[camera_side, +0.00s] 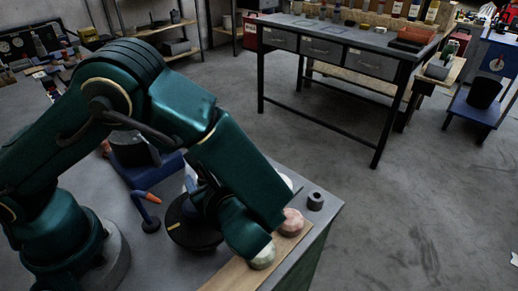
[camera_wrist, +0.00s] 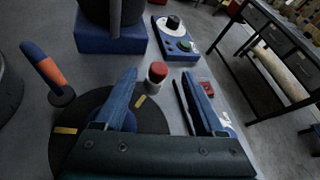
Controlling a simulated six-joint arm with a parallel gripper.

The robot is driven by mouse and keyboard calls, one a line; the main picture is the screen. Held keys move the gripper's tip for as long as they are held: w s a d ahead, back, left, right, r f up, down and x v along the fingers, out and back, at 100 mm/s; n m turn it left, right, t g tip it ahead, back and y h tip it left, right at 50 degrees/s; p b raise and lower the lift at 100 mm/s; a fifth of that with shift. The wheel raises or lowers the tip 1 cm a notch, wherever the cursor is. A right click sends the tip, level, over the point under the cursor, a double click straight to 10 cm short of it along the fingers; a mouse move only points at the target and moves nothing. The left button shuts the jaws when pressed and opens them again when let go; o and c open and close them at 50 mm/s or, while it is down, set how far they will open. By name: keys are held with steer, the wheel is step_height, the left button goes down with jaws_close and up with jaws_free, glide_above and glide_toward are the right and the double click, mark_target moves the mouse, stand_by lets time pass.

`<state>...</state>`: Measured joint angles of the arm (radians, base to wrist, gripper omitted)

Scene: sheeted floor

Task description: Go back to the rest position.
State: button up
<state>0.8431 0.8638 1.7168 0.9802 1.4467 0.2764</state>
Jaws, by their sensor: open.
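My gripper (camera_wrist: 159,76) is open, with its two blue fingers apart in the wrist view. I see nothing held between the fingers. A small white cylinder with a red top (camera_wrist: 157,72) shows in the gap, beyond or below the fingertips; I cannot tell how far. The gripper hangs over or beside a black disc with yellow marks (camera_wrist: 66,131), which also shows in the side view (camera_side: 183,232). In the side view my green arm is bent forward and down over the bench and hides most of the gripper.
An orange-handled lever (camera_wrist: 45,68) stands left of the disc. A blue base with a black drum (camera_wrist: 112,40) and a blue box with a black knob (camera_wrist: 176,50) are behind. A wooden board (camera_side: 228,276) bears pink and pale round pieces. A dark ring (camera_side: 316,201) sits near the bench edge.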

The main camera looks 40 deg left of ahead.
steer(key=shift+v, duration=0.8)
steer(key=shift+a, duration=0.1)
